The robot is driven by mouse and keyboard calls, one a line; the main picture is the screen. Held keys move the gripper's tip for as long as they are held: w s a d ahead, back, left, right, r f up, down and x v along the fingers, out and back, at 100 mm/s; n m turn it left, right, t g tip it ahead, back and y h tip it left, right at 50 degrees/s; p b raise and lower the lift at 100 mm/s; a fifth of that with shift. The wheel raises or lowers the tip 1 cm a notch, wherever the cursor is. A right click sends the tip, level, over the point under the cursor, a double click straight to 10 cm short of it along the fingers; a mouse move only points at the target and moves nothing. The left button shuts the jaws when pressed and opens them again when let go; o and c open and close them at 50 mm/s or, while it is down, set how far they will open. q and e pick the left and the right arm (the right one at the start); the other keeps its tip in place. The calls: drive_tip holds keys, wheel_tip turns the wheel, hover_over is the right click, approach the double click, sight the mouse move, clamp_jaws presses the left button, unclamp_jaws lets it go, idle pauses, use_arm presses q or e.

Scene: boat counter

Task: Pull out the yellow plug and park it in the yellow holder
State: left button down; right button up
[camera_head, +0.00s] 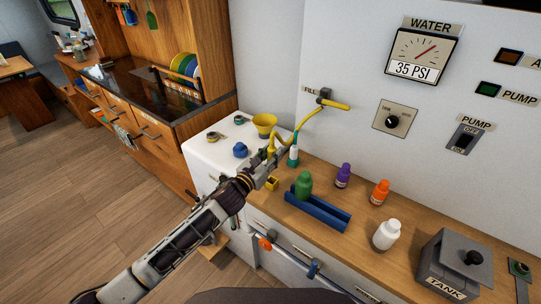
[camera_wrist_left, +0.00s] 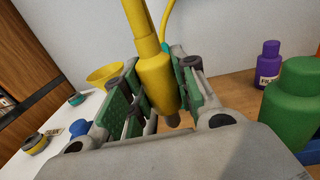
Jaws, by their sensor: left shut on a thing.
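The yellow plug (camera_wrist_left: 155,82) is upright between the green-padded fingers of my left gripper (camera_wrist_left: 152,100), which is shut on it. A grey tip shows below its yellow body, and whether it touches anything under it is unclear. In the head view the plug (camera_head: 271,142) stands above my left gripper (camera_head: 264,159) at the counter's left end. A small yellow block that looks like the yellow holder (camera_head: 271,183) sits on the wood just right of and below the gripper. My right gripper is not in view.
A green-and-white fitting (camera_head: 293,156) stands close right of the plug. A blue tray (camera_head: 322,213) holds a green bottle (camera_head: 303,185). Purple (camera_head: 343,175), orange (camera_head: 380,192) and white (camera_head: 386,234) bottles stand farther right. A yellow funnel (camera_head: 264,125) is behind left.

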use_arm(q)
drive_tip(key=shift+s+r, duration=0.1)
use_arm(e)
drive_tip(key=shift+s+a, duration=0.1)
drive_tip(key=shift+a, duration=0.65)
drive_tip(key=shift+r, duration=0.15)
